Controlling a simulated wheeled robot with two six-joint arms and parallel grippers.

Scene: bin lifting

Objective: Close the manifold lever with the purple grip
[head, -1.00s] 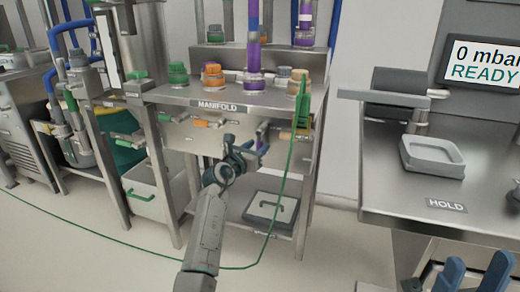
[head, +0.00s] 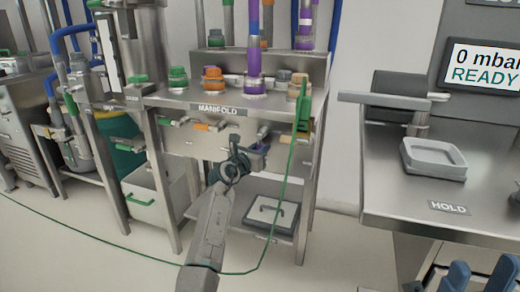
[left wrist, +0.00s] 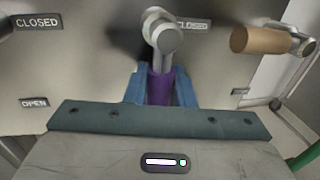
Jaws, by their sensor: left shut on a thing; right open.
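The purple grip (left wrist: 159,89) belongs to a lever on the manifold front panel (left wrist: 80,75). In the left wrist view it hangs down from its grey pivot (left wrist: 164,34), between CLOSED labels to left and right. My left gripper (left wrist: 160,96) is shut on it, one blue finger on each side. In the head view my left gripper (head: 257,155) is at the panel, below the MANIFOLD label, and the wrist partly hides the lever. My right gripper (head: 478,275) is open and empty at the lower right edge.
An orange lever (head: 201,127) and a tan lever (head: 289,138) flank it. The tan one lies level in the left wrist view (left wrist: 262,40). A green cable (head: 286,185) hangs right of my left arm. The bench labelled HOLD (head: 385,195) stands at the right.

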